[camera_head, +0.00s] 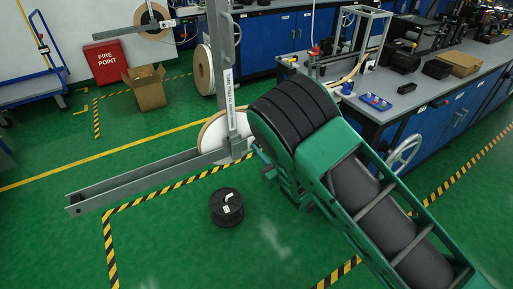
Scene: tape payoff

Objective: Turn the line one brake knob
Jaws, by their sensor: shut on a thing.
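A white reel (212,137) sits at the post's foot, partly behind the post and my arm. I cannot make out the line one brake knob; it may be hidden behind my green and black arm, which fills the middle and right. My gripper is not visible either, so its place relative to the knob cannot be seen.
A black spool (227,208) lies on the green floor. More reels (203,70) stand behind the post. An open cardboard box (147,92) and a red fire point box (105,60) are at the back left. A workbench (425,88) runs along the right; a handwheel (405,150) is beside it.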

